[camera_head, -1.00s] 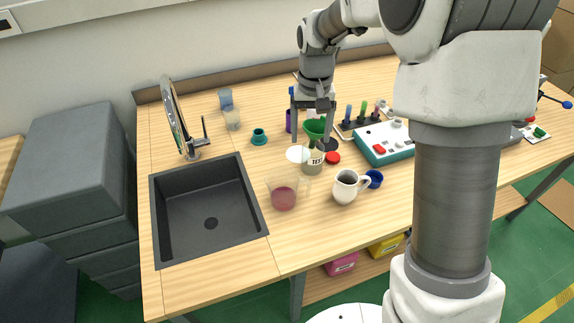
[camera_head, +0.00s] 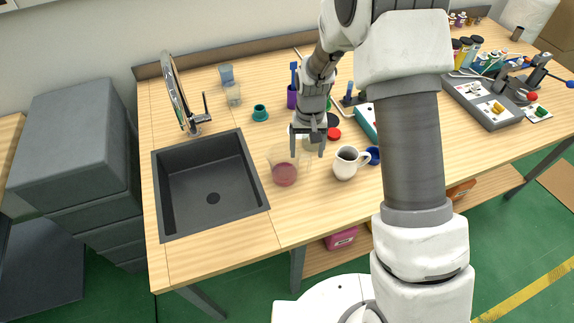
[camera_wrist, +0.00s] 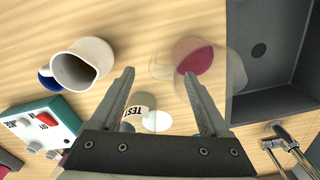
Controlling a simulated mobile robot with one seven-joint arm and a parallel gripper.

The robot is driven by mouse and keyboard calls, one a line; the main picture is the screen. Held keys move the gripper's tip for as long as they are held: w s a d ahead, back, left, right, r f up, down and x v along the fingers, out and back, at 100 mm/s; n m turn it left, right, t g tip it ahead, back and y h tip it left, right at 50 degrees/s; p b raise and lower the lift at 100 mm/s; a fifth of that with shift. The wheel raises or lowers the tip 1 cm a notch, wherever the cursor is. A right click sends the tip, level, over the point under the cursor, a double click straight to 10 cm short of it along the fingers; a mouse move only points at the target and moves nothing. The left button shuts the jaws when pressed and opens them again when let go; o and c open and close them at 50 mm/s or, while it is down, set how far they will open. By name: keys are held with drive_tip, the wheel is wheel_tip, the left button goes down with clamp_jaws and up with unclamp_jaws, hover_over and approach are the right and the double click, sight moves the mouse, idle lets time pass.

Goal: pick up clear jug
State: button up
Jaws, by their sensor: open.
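The clear jug (camera_head: 284,172) is see-through with red liquid in its bottom. It stands upright on the wooden table, just right of the sink. In the wrist view the jug (camera_wrist: 192,56) shows from above, beyond the right fingertip, its clear wall hard to make out. My gripper (camera_head: 307,154) is open and empty, pointing down just right of the jug and above the table. In the wrist view my gripper (camera_wrist: 160,75) has its fingers wide apart, with bare table between the tips. Whether a finger touches the jug I cannot tell.
A white mug (camera_head: 346,163) stands right of the jug with a blue cup (camera_head: 374,155) beside it. A container marked TEST (camera_wrist: 137,110) shows between my fingers. The dark sink (camera_head: 211,186) is left of the jug. The table front of the jug is clear.

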sight(306, 156)
drive_tip(key=shift+f, duration=1.6)
clamp_jaws()
